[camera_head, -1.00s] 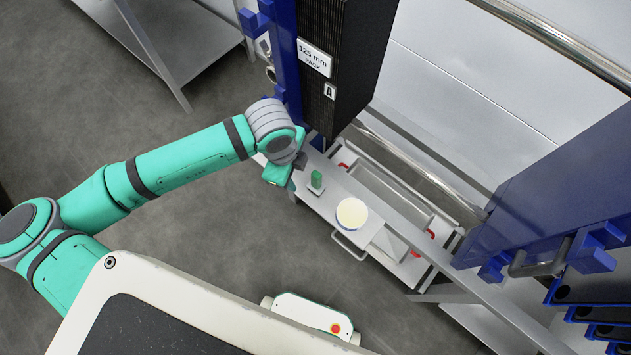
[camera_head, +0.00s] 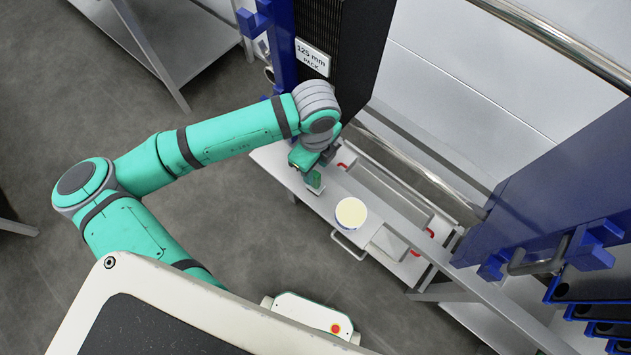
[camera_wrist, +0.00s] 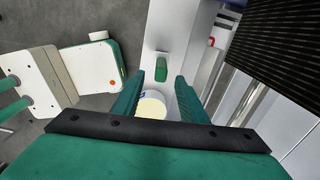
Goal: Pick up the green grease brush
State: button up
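The green grease brush (camera_head: 314,181) shows as a small green block with a pale part at its base, on the grey trolley top. My gripper partly covers it in the head view. In the wrist view the green brush (camera_wrist: 161,68) lies beyond the fingertips, a little left of the line between them. My gripper (camera_wrist: 168,77) is open, with empty space between its two green fingers. In the head view my gripper (camera_head: 311,165) is over the brush end of the trolley. I cannot tell the exact height gap.
A round cream-topped tub (camera_head: 351,213) stands beside the brush on the trolley (camera_head: 275,160); the tub also shows between the fingers in the wrist view (camera_wrist: 152,106). A black plate pack (camera_head: 345,60) on a blue frame rises close behind my gripper. Blue structure (camera_head: 560,190) stands at the right.

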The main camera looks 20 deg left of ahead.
aim_at(315, 174)
notch_tip(315, 174, down, 5)
jog(key=shift+w+a+r, duration=0.1)
grip_shut()
jog(key=shift+r, duration=0.1)
dwell(0.3)
